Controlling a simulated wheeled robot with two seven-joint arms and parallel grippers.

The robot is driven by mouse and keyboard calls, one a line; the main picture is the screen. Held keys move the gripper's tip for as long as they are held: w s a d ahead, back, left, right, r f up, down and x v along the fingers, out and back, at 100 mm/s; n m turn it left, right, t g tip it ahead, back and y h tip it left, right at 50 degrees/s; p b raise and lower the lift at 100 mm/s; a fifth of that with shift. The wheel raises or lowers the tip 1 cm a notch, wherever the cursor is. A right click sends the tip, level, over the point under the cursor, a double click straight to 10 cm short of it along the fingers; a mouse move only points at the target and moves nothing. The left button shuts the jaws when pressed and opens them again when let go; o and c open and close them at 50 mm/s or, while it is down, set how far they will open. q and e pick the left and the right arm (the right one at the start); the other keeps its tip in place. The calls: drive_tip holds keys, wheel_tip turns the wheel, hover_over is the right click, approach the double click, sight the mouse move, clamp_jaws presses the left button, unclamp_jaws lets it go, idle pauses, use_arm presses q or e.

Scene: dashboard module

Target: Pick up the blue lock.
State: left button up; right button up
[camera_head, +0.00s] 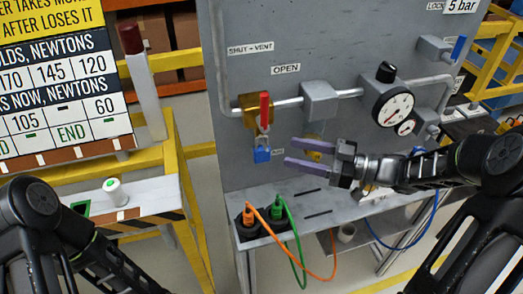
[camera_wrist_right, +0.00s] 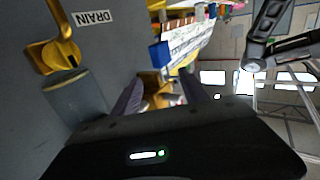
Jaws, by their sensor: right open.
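The blue lock (camera_head: 262,154) hangs below the red valve handle (camera_head: 264,108) on the grey panel. My right gripper (camera_head: 293,154) is open and empty to the right of the lock, its two purple fingers pointing left toward it. The fingertips look apart from the lock. In the right wrist view a blue block (camera_wrist_right: 158,54), which looks like the lock, shows ahead between the dark fingers (camera_wrist_right: 162,88). My left arm (camera_head: 70,235) shows at the lower left, but its gripper is out of the picture.
A yellow handle (camera_head: 313,153) on the panel lies close behind my right fingers. A gauge (camera_head: 392,108) and pipes sit to the upper right. A shelf (camera_head: 320,205) below holds orange and green plugs with cables. A side table (camera_head: 130,193) with a white button stands left.

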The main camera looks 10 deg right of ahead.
sight(268, 147)
drive_tip(key=shift+w+a, duration=0.15)
drive_tip(key=p+x, duration=0.2)
drive_tip(key=x, duration=0.3)
drive_tip(key=shift+a, duration=0.15)
idle(0.6)
clamp_jaws()
idle(0.5)
